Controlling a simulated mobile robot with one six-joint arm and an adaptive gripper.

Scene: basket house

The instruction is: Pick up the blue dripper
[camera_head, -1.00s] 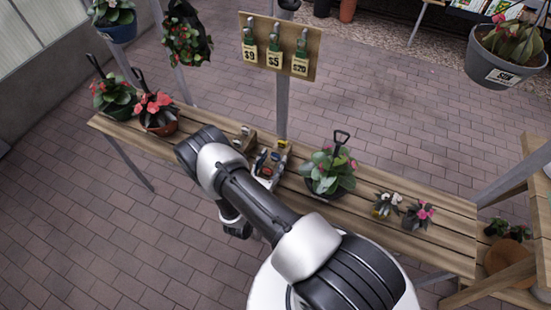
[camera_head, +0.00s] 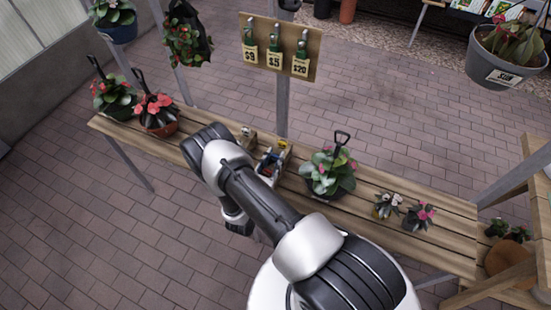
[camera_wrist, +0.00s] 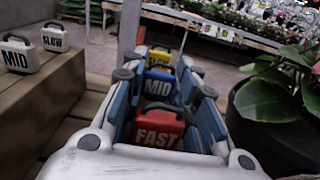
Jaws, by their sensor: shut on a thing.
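The blue dripper (camera_wrist: 160,86), a small box marked MID, stands between the red dripper (camera_wrist: 157,131) marked FAST in front and the yellow dripper (camera_wrist: 158,57) marked SLOW behind. In the wrist view my gripper (camera_wrist: 162,76) has its fingers on both sides of this row and is shut on the blue dripper, though the contact is partly hidden. It is low over the table, and I cannot tell whether the dripper is lifted.
White MID (camera_wrist: 18,56) and SLOW (camera_wrist: 55,37) boxes sit on a wooden block (camera_wrist: 70,68) at the left. A dark potted plant (camera_wrist: 270,130) stands close at the right. The slatted table (camera_head: 385,238) also holds other pots, and a post (camera_head: 282,85) rises behind.

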